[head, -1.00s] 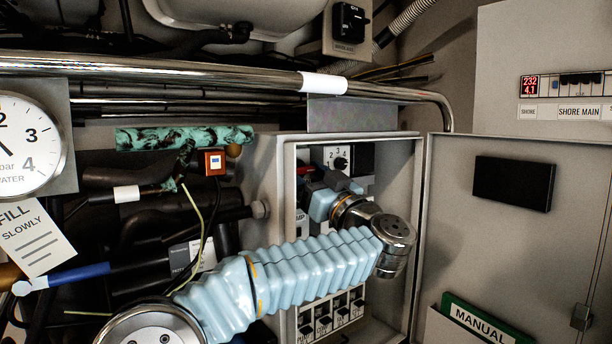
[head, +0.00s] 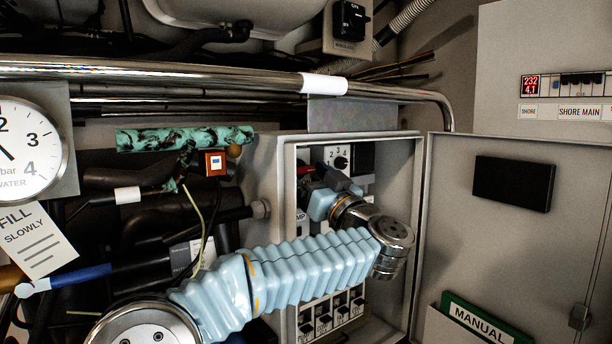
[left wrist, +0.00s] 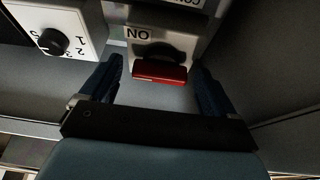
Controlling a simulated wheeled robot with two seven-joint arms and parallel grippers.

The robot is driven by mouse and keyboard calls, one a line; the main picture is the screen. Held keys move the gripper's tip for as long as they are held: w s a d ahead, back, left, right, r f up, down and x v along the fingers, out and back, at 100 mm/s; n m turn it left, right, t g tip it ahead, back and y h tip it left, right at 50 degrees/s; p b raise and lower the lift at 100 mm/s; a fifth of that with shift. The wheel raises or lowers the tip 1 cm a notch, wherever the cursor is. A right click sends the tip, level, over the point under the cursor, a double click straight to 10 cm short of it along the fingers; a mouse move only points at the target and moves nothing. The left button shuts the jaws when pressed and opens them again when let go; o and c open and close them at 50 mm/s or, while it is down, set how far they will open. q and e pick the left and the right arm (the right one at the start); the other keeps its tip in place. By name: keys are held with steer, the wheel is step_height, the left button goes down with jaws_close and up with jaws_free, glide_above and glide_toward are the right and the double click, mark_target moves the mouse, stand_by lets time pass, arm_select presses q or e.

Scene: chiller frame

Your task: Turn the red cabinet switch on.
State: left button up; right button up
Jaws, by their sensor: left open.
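The red switch (left wrist: 160,72) is on a light housing inside the open cabinet, beside a label that reads "NO" in the left wrist view. In the head view only a small red part (head: 306,170) shows at the cabinet's left inner side, the rest being hidden by my gripper. My left gripper (left wrist: 158,69) is open, with one dark blue finger on each side of the red handle. Gaps show between the fingers and the handle. In the head view my left gripper (head: 312,182) reaches into the cabinet. My right gripper is not in view.
A numbered rotary knob (left wrist: 52,41) sits close beside the switch. The grey cabinet (head: 268,190) has its door (head: 500,240) open to the right. A row of small labelled switches (head: 325,312) is lower inside. A chrome rail (head: 200,76) crosses above.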

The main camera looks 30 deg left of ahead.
arm_select(q)
steer(key=b+v, duration=0.2)
steer(key=v, duration=1.2)
